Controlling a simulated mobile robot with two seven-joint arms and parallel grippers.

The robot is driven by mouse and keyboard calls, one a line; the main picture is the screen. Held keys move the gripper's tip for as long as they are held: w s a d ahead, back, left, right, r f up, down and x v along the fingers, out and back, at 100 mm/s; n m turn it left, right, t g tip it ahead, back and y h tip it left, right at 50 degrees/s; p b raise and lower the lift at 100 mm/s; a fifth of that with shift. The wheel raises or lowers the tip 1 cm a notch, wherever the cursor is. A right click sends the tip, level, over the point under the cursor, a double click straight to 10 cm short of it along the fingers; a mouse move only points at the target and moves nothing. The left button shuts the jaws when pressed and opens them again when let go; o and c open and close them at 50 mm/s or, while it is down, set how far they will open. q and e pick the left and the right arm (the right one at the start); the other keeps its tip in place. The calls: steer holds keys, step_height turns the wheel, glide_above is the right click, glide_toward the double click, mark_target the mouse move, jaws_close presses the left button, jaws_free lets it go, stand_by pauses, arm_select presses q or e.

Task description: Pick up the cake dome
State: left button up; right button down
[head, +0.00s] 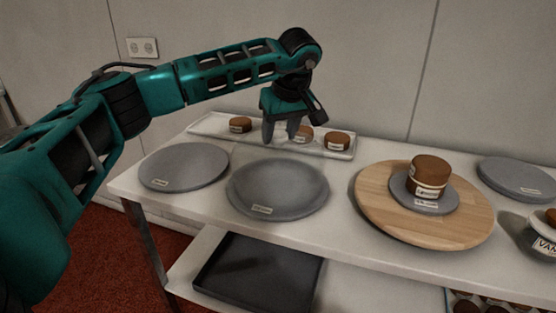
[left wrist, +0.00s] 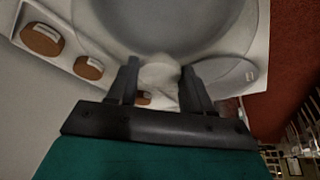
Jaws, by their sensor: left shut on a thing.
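The cake dome is clear and hard to see. Its pale, see-through knob (left wrist: 158,76) shows between my fingers in the left wrist view. In the head view its faint body is over the middle grey turntable (head: 278,205). My left gripper (head: 281,133) points down above the back of that turntable and is shut on the knob; its fingers also show in the left wrist view (left wrist: 158,66). I cannot tell whether the dome's rim touches the turntable. My right gripper is in neither view.
Another grey turntable (head: 184,165) lies to the left. A white tray (head: 208,126) with small brown cakes is behind. A wooden board (head: 375,212) bearing a cake (head: 430,172) on a grey stand is to the right. A further grey turntable (head: 515,178) is at the far right.

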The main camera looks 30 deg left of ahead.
arm_select(q)
jaws_close()
steer(key=shift+r, duration=0.1)
